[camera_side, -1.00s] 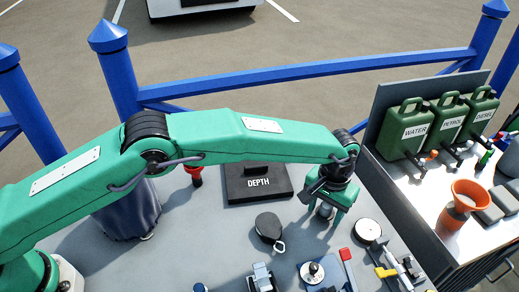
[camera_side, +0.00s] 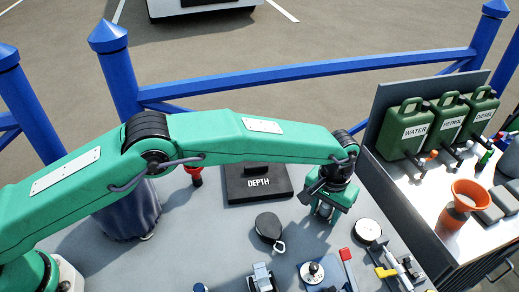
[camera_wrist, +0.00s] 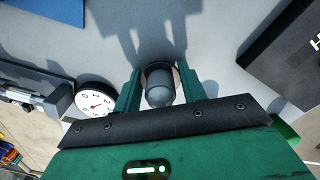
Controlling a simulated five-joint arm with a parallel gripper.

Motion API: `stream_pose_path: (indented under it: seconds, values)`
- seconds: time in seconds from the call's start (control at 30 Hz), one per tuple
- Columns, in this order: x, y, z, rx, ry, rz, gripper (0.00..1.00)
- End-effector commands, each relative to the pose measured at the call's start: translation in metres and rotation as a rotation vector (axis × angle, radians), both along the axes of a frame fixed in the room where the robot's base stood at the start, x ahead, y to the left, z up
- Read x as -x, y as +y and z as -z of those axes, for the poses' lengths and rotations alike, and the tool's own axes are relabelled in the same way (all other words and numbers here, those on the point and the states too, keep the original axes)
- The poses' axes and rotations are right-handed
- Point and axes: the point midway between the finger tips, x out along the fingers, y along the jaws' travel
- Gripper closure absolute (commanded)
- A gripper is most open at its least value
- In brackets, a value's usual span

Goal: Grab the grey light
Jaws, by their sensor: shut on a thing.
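The grey light (camera_wrist: 160,87) is a small rounded grey dome on a dark base, standing between my gripper's two green fingers in the wrist view. My gripper (camera_side: 325,211) points down at the grey table top, right of the DEPTH box, and its fingers (camera_wrist: 158,92) are shut on the light from both sides. In the side view the light is mostly hidden by the fingers. I cannot tell whether its base touches the table.
The black DEPTH box (camera_side: 258,184) lies left of my gripper. A side counter holds green cans (camera_side: 405,128) and an orange funnel (camera_side: 469,195).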

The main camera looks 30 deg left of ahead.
Motion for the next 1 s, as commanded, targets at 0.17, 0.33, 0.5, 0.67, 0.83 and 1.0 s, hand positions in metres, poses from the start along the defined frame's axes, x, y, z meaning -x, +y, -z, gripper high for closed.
stream_pose_path:
  seconds: [0.17, 0.33, 0.5, 0.67, 0.83, 1.0]
  values:
    - [0.000, 0.000, -0.006, 0.001, -0.002, 0.000, 0.81]
    - [-0.001, 0.000, -0.020, 0.001, -0.002, 0.000, 0.81]
    - [-0.001, -0.001, -0.041, 0.003, -0.003, 0.000, 0.81]
    - [0.015, -0.005, -0.051, 0.000, 0.000, 0.001, 0.81]
    - [0.040, -0.014, -0.067, 0.001, -0.002, 0.003, 0.81]
    - [0.069, -0.022, -0.085, 0.001, -0.002, 0.004, 0.81]
